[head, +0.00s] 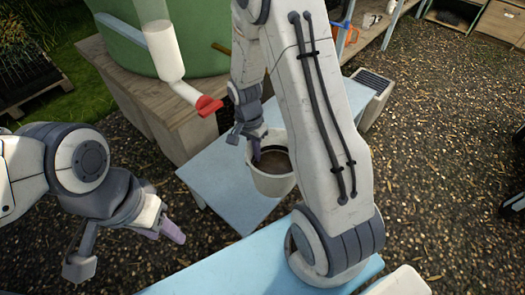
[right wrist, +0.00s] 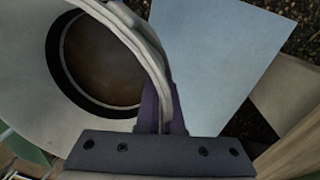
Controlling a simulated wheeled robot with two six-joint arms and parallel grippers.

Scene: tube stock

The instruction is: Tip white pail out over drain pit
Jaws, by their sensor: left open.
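The white pail (head: 272,183) is near the middle of the head view, roughly upright, with dark brown contents inside. It also fills the left of the right wrist view (right wrist: 25,70). My right gripper (head: 254,150) is at its rim, with fingers closed on the pail wall; part of the grip is hidden. Whether the pail's base touches the low blue table beneath is unclear. My left gripper (head: 126,250) is open and empty at lower left, apart from the pail. A grey slatted-top box (head: 373,81) stands beyond the blue table; I cannot tell if it is the drain pit.
The low light-blue table (head: 215,175) lies around the pail. A green tank (head: 190,35) with a red-tipped white spout (head: 165,50) stands on wooden blocks behind. Another blue surface (head: 225,275) is in front. Open gravel (head: 450,130) lies to the right.

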